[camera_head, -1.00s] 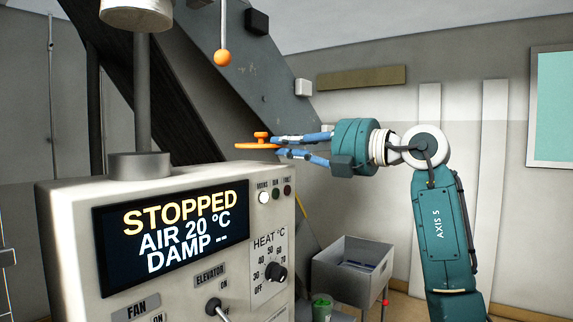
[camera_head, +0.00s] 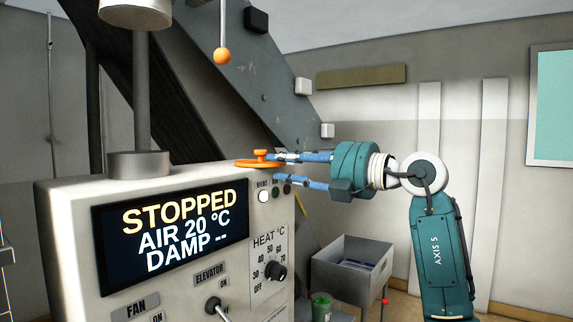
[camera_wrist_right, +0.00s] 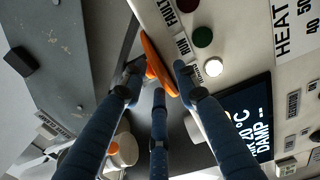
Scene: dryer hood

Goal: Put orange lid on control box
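The orange lid (camera_head: 258,163), a flat disc with a raised knob, lies level at the top right end of the control box (camera_head: 70,205). It appears to rest on the box top; a small gap cannot be ruled out. My left gripper is not recognisable in view.
The panel has a display (camera_head: 170,228), small lamps, a heat knob (camera_head: 276,271) and a switch (camera_head: 215,308). An orange ball (camera_head: 222,56) hangs above. A grey bin (camera_head: 352,270) and a green container (camera_head: 321,306) stand lower right.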

